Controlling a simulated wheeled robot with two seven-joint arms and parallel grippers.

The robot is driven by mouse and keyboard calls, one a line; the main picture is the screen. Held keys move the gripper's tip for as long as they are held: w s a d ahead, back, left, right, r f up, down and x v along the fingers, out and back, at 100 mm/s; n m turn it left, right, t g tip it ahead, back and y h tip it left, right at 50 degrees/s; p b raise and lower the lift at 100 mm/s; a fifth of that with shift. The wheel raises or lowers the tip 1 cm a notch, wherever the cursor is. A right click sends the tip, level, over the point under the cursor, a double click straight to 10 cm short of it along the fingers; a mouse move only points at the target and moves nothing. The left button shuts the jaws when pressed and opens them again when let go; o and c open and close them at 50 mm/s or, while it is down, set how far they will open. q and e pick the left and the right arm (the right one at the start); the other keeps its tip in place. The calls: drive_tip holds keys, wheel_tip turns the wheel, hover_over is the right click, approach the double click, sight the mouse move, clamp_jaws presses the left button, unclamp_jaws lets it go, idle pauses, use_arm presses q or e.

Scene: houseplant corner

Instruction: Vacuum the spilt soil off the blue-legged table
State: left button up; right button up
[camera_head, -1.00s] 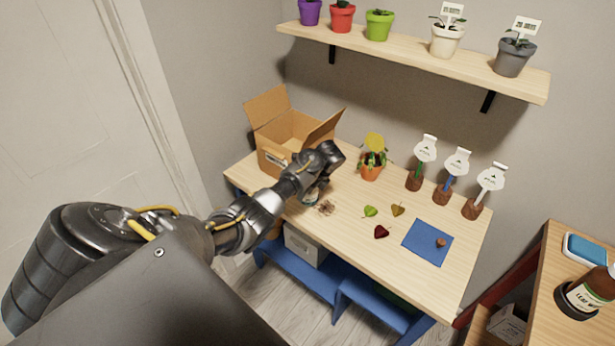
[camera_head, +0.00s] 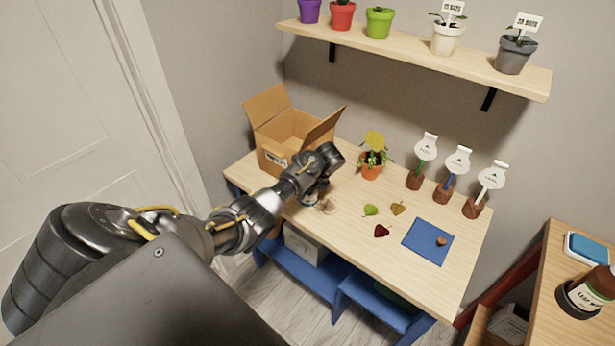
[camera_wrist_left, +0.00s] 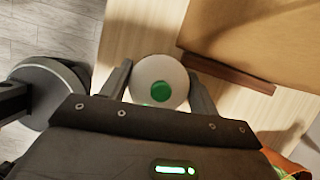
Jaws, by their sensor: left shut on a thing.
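The blue-legged table (camera_head: 345,240) has a pale wood top. My left gripper (camera_wrist_left: 160,88) is shut on the handheld vacuum (camera_wrist_left: 172,74), whose round white end with a green button sits between the fingers in the left wrist view. In the head view the vacuum (camera_head: 312,197) is low over the tabletop, mostly hidden by my arm; I cannot tell if it touches the wood. A small, faint brown patch of spilt soil (camera_head: 326,206) lies just right of it. My right gripper is not in view.
An open cardboard box (camera_head: 270,150) stands behind my left gripper. A potted plant (camera_head: 372,165), loose leaves (camera_head: 382,231), a blue mat (camera_head: 420,246) and several labelled stakes (camera_head: 446,188) occupy the tabletop to the right. A shelf of pots (camera_head: 410,55) hangs above.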

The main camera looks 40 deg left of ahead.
sight(316, 197)
use_arm(q)
drive_tip(key=shift+f, duration=0.35)
drive_tip(key=shift+d+r, duration=0.1)
drive_tip(key=shift+d+r+p, duration=0.15)
drive_tip(key=shift+d+p, duration=0.55)
drive_tip(key=shift+d, duration=0.2)
drive_tip(key=shift+d+p, duration=0.35)
drive_tip(key=shift+d, duration=0.6)
drive_tip(key=shift+d, duration=0.15)
drive_tip(key=shift+w+d+p, duration=0.1)
drive_tip(key=shift+d+p, duration=0.35)
drive_tip(key=shift+d, duration=0.1)
drive_tip(key=shift+d+f+p, duration=0.2)
drive_tip(key=shift+d+p, duration=0.1)
drive_tip(key=shift+d, duration=0.9)
